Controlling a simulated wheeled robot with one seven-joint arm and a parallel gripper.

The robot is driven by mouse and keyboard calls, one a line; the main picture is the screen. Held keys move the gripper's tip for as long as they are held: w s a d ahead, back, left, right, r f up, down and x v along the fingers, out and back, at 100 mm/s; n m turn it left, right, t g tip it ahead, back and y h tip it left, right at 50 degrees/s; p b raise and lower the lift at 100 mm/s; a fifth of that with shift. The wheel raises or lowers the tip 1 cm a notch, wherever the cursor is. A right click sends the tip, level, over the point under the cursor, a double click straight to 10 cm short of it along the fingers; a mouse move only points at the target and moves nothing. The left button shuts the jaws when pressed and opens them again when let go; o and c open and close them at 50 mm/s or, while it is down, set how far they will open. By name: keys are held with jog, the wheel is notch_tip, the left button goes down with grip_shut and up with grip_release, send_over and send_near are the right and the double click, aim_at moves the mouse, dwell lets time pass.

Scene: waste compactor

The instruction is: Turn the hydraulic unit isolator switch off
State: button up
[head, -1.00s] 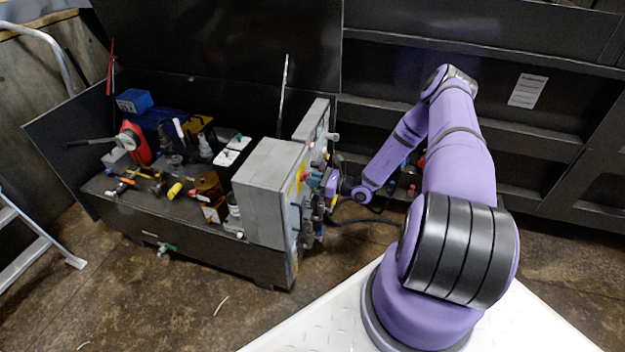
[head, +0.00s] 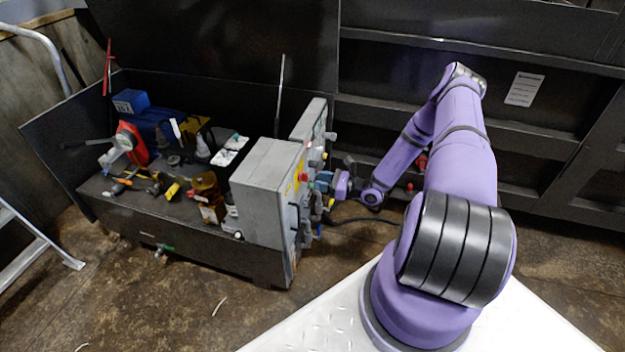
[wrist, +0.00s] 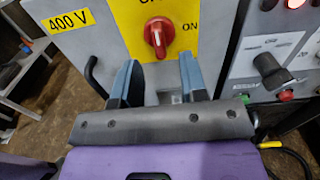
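The isolator switch is a red rotary knob (wrist: 157,35) on a yellow plate (wrist: 187,17) on the front of a grey electrical box. "ON" is printed to the right of the knob; the lettering above is cut off at the picture's top edge. The knob's handle looks roughly upright in the wrist view. In the head view the red knob (head: 303,177) shows small on the grey box (head: 266,190). My gripper (wrist: 158,75) is open and empty. Its two blue-grey fingers point at the box, apart from the knob, just below it in the wrist view.
A "400 V" label (wrist: 68,18) and a black handle (wrist: 93,75) are left of the switch. A panel with a black knob (wrist: 272,70), a lit lamp and a red button (wrist: 285,96) stands at right. The bench (head: 190,235) holds several tools.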

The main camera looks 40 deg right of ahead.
jog(key=v, duration=0.6)
jog(key=shift+s+d, duration=0.2)
jog(key=shift+s, duration=0.1)
jog(key=s+a+r+n+g, duration=0.1)
jog(key=a+r+n+g, duration=0.45)
jog(key=r, duration=0.55)
jog(key=a+r+n+g+h, duration=0.1)
jog(key=a+r+n+g, duration=0.4)
jog(key=r, duration=0.7)
jog(key=s+a+r+n+g, duration=0.1)
jog(key=a+r+n+g, duration=0.2)
jog(key=r+n, duration=0.6)
jog(key=s+a+r+n+t+h, duration=0.1)
jog(key=s+a+r+n+h, duration=0.2)
jog(key=s+r, duration=0.4)
jog(key=s+a+r+n+t+h, duration=0.2)
jog(key=s+r+h, duration=0.1)
jog(key=s+r, duration=0.5)
jog(key=s+a+r+n+t+h, duration=0.1)
jog(key=s+a+r+n+h, duration=0.2)
jog(key=s+r, duration=0.5)
jog(key=shift+s+a+n+t+h, duration=0.25)
jog(key=shift+a+n+t+h, duration=0.1)
jog(key=shift+h, duration=0.15)
